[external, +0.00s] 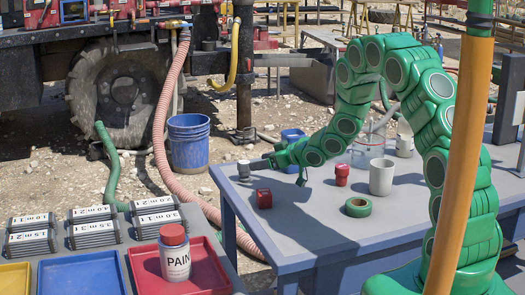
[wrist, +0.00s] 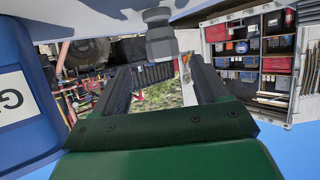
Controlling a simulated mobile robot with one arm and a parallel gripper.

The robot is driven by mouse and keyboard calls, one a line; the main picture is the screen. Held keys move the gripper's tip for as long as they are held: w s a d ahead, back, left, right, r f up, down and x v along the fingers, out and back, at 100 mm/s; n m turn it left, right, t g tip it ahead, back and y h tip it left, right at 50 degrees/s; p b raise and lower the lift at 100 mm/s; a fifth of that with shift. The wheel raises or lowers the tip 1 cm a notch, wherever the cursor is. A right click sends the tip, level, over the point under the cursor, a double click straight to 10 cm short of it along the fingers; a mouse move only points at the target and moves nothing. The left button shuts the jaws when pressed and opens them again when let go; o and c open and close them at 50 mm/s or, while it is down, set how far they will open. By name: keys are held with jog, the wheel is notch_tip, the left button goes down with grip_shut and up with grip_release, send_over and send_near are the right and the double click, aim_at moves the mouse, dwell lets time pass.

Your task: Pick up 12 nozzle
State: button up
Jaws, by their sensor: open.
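A small grey nozzle (external: 244,169) stands at the left corner of the blue-grey table (external: 300,225). It also shows in the wrist view (wrist: 159,36), top centre, just beyond the fingertips. No number on it is readable. My gripper (external: 268,161), on the green segmented arm, reaches low over the table's left end, close to the nozzle. In the wrist view my gripper (wrist: 160,68) is open, its two dark fingers apart with nothing held between them. Whether a finger touches the nozzle I cannot tell.
A blue container (external: 291,138) stands behind my gripper and fills the left of the wrist view (wrist: 25,85).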

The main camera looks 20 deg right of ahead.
aim_at(244, 162)
jog(key=shift+x, duration=3.8)
jog(key=shift+s+a, duration=0.1)
jog(key=shift+s, duration=0.05)
jog(key=c, duration=1.1)
jog(key=shift+r, duration=0.2)
